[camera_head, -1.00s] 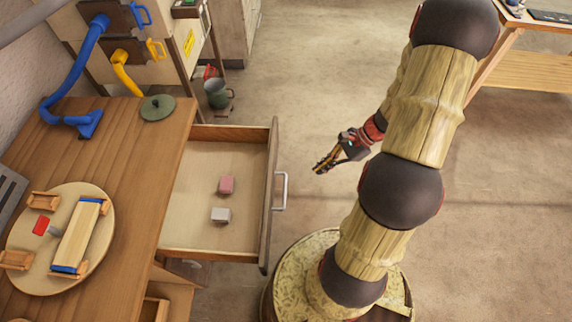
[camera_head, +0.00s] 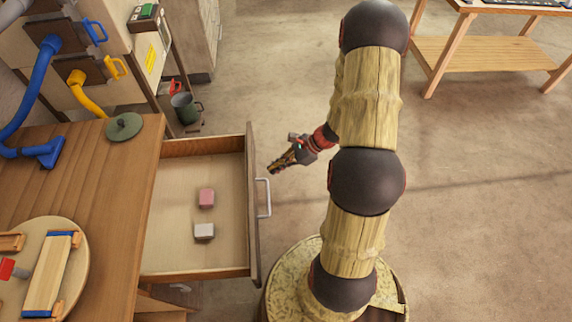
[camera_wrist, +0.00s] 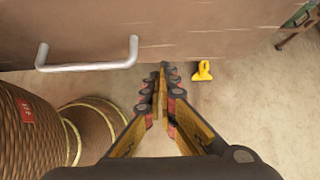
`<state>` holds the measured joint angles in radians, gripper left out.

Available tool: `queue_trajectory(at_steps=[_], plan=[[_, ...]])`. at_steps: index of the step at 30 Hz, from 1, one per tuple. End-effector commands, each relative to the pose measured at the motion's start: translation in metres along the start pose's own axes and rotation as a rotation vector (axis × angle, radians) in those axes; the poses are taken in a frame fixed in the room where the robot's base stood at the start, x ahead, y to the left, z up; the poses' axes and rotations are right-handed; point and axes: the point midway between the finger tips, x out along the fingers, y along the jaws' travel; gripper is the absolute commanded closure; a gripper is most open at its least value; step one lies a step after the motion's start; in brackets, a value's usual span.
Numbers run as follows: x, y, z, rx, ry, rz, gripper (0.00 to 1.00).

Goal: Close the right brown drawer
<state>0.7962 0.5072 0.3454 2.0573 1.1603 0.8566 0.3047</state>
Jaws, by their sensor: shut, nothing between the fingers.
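The brown drawer (camera_head: 195,262) is pulled out from the wooden table, its front panel facing my arm. A pink block (camera_head: 206,197) and a pale block (camera_head: 204,231) lie inside it. The drawer's silver handle (camera_head: 265,197) is on the outer face. My gripper (camera_head: 272,170) is shut and empty, just outside the front panel near the handle's far end, and appears apart from it. In the wrist view, my gripper (camera_wrist: 166,75) points at the drawer front (camera_wrist: 200,30), with the handle (camera_wrist: 88,66) to its left.
The wooden table (camera_head: 105,200) holds a round board (camera_head: 75,275) and a green lid (camera_head: 124,126). A dark green mug (camera_head: 185,107) stands beyond the drawer. A yellow object (camera_wrist: 203,71) shows in the wrist view. Floor to the right is open.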

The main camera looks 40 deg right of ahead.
Motion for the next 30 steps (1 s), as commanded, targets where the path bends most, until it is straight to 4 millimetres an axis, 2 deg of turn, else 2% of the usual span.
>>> queue_trajectory(at_steps=[3,9,23,30], plan=[[0.013,-0.001,0.014,-0.004,0.001,0.000,1.00],[0.024,0.000,0.026,-0.003,0.001,-0.001,1.00],[0.025,-0.001,0.029,-0.002,0.001,-0.001,1.00],[0.035,-0.012,0.039,-0.003,0.000,0.000,1.00]])
